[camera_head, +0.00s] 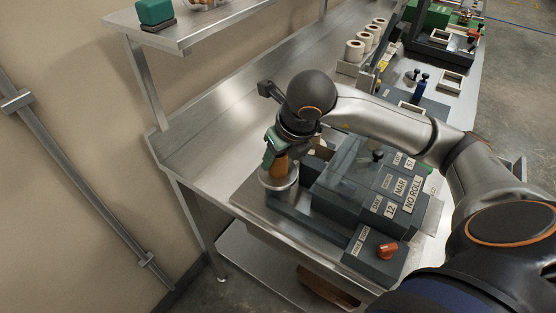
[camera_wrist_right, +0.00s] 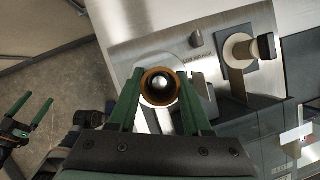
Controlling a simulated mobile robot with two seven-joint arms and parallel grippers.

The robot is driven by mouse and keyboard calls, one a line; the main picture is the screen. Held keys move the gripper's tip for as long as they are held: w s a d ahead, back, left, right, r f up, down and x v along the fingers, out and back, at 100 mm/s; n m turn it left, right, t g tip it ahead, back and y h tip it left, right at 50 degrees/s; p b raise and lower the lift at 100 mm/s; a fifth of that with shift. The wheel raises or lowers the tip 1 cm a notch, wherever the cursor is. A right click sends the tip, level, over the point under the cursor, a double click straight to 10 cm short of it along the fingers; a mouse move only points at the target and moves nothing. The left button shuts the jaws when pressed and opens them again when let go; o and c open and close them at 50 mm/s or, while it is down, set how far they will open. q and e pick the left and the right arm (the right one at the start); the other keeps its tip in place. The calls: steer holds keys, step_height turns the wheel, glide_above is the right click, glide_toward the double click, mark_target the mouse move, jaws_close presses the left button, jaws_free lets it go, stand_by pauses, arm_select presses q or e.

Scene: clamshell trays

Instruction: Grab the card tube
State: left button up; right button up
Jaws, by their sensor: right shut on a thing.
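The brown card tube (camera_head: 280,167) stands upright at the near left end of the label machine (camera_head: 372,185), over a round metal plate (camera_head: 277,182). My right gripper (camera_head: 275,158) is shut on it from above. In the right wrist view, the open round end of the tube (camera_wrist_right: 160,101) shows between the two green fingers, with a pale metal pin inside. The tube's lower end is partly hidden, so I cannot tell whether it touches the plate. My left gripper (camera_wrist_right: 28,115) shows at the left of the right wrist view, open and empty, away from the tube.
The machine bears printed tiles and a red knob (camera_head: 387,250). Several white rolls (camera_head: 355,50) stand in a row at the back. The steel bench (camera_head: 235,110) is clear to the left. A raised shelf (camera_head: 190,30) with a green block (camera_head: 155,11) overhangs the back left.

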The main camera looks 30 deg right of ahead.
jaws_close()
steer(key=shift+r, duration=0.1)
